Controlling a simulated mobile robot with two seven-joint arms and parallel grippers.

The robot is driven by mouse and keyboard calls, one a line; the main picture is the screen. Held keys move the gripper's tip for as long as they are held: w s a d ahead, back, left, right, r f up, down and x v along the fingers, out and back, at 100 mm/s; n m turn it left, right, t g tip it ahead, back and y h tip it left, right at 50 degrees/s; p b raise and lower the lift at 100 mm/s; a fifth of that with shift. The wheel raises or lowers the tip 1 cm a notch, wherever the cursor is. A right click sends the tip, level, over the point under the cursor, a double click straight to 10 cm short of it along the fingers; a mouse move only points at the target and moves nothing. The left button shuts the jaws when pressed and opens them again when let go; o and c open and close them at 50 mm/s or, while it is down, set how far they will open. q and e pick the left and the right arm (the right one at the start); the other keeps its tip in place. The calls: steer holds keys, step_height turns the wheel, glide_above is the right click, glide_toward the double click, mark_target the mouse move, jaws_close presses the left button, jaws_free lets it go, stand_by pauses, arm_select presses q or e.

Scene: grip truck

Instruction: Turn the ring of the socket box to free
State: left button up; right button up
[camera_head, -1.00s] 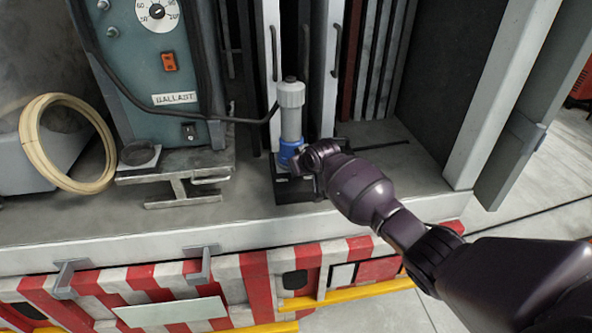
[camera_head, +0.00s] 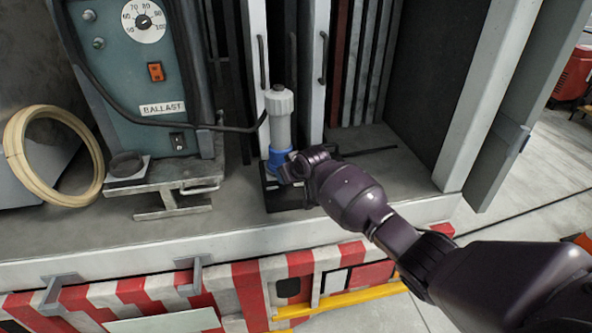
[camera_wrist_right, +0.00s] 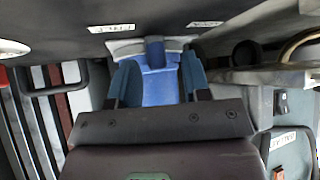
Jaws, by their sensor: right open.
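The socket box (camera_head: 284,196) is a low dark box on the truck's grey deck. A blue ring (camera_head: 278,157) sits on it around the foot of an upright grey plug (camera_head: 279,118). My right gripper (camera_head: 289,170) is at the ring's near right side. In the right wrist view, the blue ring (camera_wrist_right: 158,90) lies between my open right gripper's two fingers (camera_wrist_right: 158,82); I cannot tell whether they touch it. A blue lug (camera_wrist_right: 155,52) stands out from the ring. Two white labels, one at left (camera_wrist_right: 112,28) and one at right (camera_wrist_right: 205,23), flank it. My left gripper is not in view.
A teal ballast unit (camera_head: 135,75) stands left of the box, its black cable running to the plug. A hose coil (camera_head: 15,150) leans at far left. Cabinet doors with handles (camera_head: 322,60) stand close behind the plug.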

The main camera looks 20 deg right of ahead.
steer(key=v, duration=1)
steer(key=shift+p, duration=0.4)
